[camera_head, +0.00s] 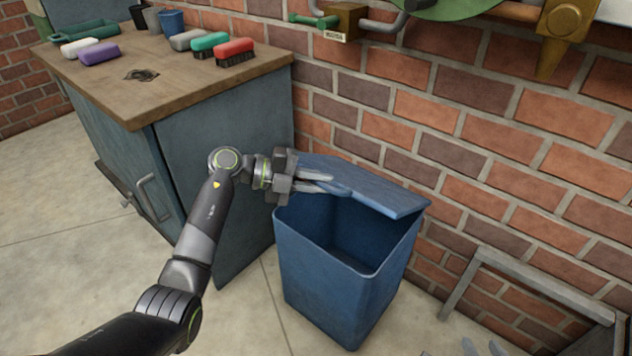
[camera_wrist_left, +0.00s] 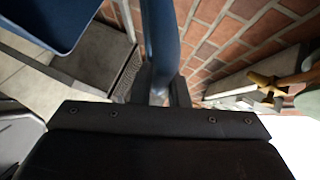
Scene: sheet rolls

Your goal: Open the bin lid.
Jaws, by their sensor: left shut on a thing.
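The blue bin (camera_head: 335,290) stands on the floor against the brick wall, its dark inside showing through the mouth. Its blue lid (camera_head: 375,190) is raised at a slant above the mouth along the wall side, so the bin is partly open. My left gripper (camera_head: 325,183) is shut on the lid at its left part. In the left wrist view the lid (camera_wrist_left: 160,40) runs edge-on between the fingers (camera_wrist_left: 160,95), and the bin (camera_wrist_left: 45,20) is at upper left. My right gripper (camera_head: 482,348) shows only its fingertips at the bottom edge, apart and empty.
A workbench cabinet (camera_head: 215,150) stands close left of the bin, with brushes (camera_head: 235,50) and cups on top. A grey metal frame (camera_head: 540,270) stands to the right by the wall. Wall-mounted equipment (camera_head: 345,20) hangs above. Floor in front of the bin is clear.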

